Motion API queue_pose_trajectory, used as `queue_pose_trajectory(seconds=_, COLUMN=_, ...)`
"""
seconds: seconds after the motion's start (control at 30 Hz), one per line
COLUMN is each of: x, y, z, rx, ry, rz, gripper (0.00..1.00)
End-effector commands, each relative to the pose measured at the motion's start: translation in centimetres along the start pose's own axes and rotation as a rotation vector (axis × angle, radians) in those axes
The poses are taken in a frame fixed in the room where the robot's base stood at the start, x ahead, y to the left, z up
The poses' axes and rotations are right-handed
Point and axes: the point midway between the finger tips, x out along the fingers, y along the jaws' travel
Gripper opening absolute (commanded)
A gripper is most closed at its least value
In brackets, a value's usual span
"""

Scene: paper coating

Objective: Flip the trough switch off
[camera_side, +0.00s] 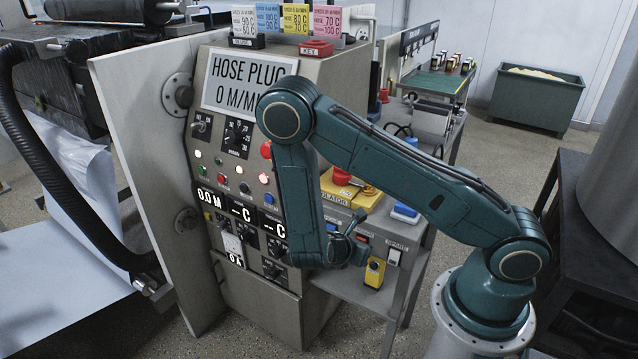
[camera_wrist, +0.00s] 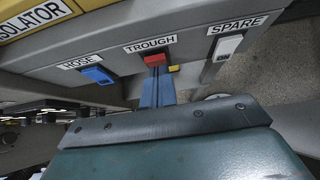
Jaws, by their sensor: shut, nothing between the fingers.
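The trough switch (camera_wrist: 154,59) is a small red rocker under the TROUGH label (camera_wrist: 150,45) in the wrist view. My gripper (camera_wrist: 157,76) is shut and empty. Its narrow blue-grey fingers point at the red switch from below and overlap its lower edge in the picture. I cannot tell whether they touch it. In the side view my gripper (camera_side: 357,240) is at the front of the small side bench, by the row of switches, and largely hides the trough switch. Which way the rocker is tilted is not clear.
A blue HOSE switch (camera_wrist: 98,75) is left of the trough switch and a white SPARE switch (camera_wrist: 228,46) is to its right. The tall control cabinet (camera_side: 300,305) stands close on the left.

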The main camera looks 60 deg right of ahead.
Motion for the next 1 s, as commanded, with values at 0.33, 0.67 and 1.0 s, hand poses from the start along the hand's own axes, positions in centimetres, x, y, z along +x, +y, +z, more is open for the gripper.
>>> queue_pose_trajectory(seconds=0.33, x=0.3, y=0.0, z=0.5, rx=0.000, ry=-0.001, rz=-0.001, gripper=0.00)
queue_pose_trajectory(seconds=0.67, x=-0.1, y=0.1, z=1.0, rx=0.002, ry=0.000, rz=0.001, gripper=0.00)
queue_pose_trajectory(seconds=1.0, x=-0.7, y=0.0, z=1.7, rx=0.001, ry=0.000, rz=0.000, gripper=0.00)
